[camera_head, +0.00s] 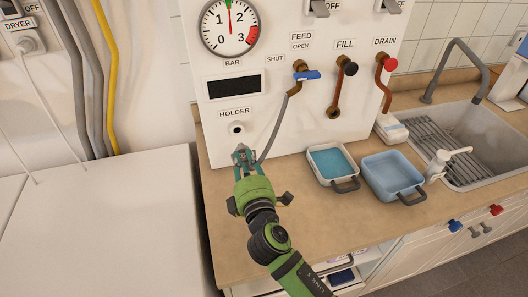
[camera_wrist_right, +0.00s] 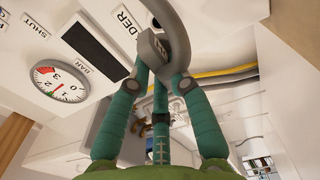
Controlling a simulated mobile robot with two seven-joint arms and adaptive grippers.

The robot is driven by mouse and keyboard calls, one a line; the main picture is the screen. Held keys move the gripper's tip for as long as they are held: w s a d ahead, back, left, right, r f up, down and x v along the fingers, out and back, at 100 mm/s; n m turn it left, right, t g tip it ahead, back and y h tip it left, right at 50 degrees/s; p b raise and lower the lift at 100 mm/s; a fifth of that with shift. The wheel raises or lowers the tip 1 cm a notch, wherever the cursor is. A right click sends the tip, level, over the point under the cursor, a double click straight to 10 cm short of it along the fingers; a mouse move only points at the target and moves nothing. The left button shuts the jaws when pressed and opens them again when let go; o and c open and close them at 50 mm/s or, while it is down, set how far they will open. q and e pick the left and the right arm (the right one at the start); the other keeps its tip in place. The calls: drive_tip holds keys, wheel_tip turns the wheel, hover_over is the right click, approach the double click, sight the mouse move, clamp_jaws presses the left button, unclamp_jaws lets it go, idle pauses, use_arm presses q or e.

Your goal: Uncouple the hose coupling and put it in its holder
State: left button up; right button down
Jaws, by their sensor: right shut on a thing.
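My right gripper (camera_head: 243,154), with teal fingers, is just below and in front of the holder (camera_head: 237,128), a small round white socket with a dark hole on the panel. The holder looks empty. In the right wrist view the gripper (camera_wrist_right: 160,58) is shut on the hose coupling (camera_wrist_right: 152,48), a dark grey piece at the fingertips. The grey hose (camera_head: 276,128) runs from the coupling up to the feed valve with a blue handle (camera_head: 307,75). In the head view the fingers mostly hide the coupling. My left gripper is not in view.
A white tray with blue liquid (camera_head: 312,176) and an empty blue tray (camera_head: 370,175) stand on the counter (camera_head: 290,215) to the right. The fill valve (camera_head: 345,75) and drain valve (camera_head: 386,68) are on the panel. A sink (camera_head: 470,140) is at the far right.

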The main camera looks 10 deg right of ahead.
sight(243, 151)
drive_tip(key=shift+w+a+r, duration=0.15)
drive_tip(key=shift+w, duration=1.95)
drive_tip(key=shift+w+a+b, duration=0.2)
drive_tip(key=shift+w+b, duration=0.4)
drive_tip(key=shift+w, duration=0.95)
drive_tip(key=c, duration=1.1)
unclamp_jaws()
drive_tip(key=shift+o, duration=0.2)
